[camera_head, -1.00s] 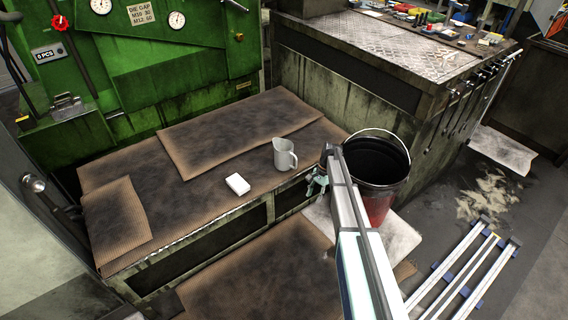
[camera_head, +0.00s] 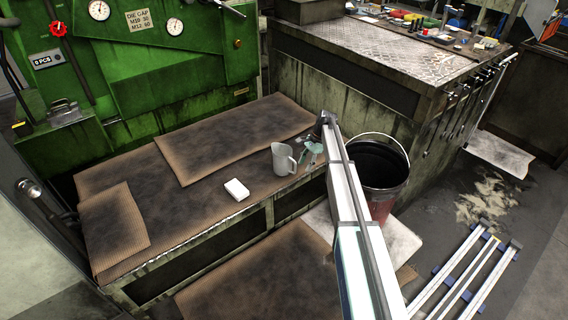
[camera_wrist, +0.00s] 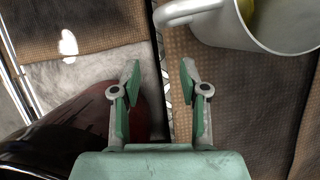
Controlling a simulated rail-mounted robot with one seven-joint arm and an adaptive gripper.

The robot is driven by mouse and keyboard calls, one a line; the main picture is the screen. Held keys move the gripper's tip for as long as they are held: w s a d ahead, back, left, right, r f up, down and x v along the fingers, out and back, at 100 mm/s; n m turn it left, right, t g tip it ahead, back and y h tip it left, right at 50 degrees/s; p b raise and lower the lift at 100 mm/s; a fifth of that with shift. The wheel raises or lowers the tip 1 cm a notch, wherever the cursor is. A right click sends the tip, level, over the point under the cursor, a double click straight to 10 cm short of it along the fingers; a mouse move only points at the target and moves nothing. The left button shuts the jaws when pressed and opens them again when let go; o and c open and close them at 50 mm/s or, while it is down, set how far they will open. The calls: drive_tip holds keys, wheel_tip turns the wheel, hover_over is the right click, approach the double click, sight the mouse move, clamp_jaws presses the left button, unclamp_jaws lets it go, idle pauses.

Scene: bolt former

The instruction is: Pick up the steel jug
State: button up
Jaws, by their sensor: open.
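The steel jug (camera_head: 283,159) stands upright on the brown-matted bench beside a small white block. Its handle points right in the head view, toward my gripper (camera_head: 310,153). In the wrist view the jug (camera_wrist: 275,30) is at the top right, with its handle reaching left and something yellowish showing inside it. My gripper (camera_wrist: 160,82) is open and empty there, its green fingers apart. The fingers are over the bench's front edge, short of the jug and not touching it.
A bucket (camera_head: 384,193) with a wire handle stands on the floor right of the bench, under my arm. The white block (camera_head: 236,190) lies left of the jug. A green machine (camera_head: 150,60) rises behind. A tool-covered metal cabinet (camera_head: 390,55) stands at the back right.

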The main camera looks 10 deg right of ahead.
sight(295, 171)
drive_tip(key=a, duration=0.1)
drive_tip(key=s+a, duration=0.1)
drive_tip(key=a, duration=0.1)
drive_tip(key=s+a, duration=0.1)
drive_tip(key=shift+a, duration=0.4)
drive_tip(key=shift+w+a+f, duration=0.1)
drive_tip(key=shift+a+f, duration=0.1)
drive_tip(key=shift+f, duration=0.4)
clamp_jaws()
